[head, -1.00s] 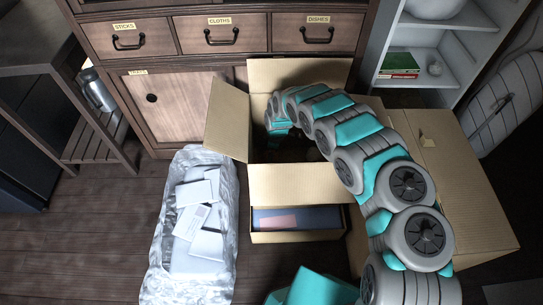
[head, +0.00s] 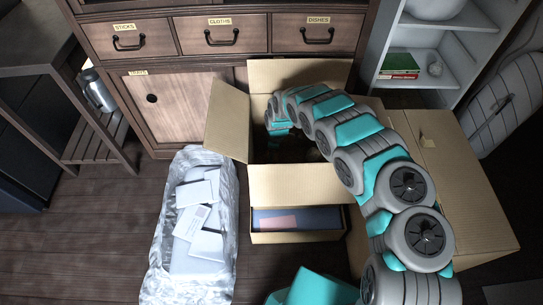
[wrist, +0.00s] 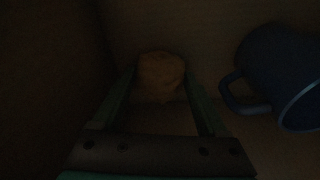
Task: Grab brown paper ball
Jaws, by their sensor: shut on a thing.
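The brown paper ball (wrist: 160,75) shows dimly in the wrist view, between the tips of my gripper (wrist: 161,85). The two fingers are shut on it, one on each side. In the head view my gripper reaches down into the open cardboard box (head: 295,185), and its fingertips and the ball cannot be made out there. A dark blue mug (wrist: 280,75) lies to the right of the ball in the wrist view, apart from it, with its handle toward my gripper.
The box flaps stand open around my arm. A smaller box (head: 297,237) stands in front. A silvery bin (head: 154,262) with white papers lies left. Drawers (head: 222,36) rise behind, shelves (head: 447,45) at back right. Floor at left front is clear.

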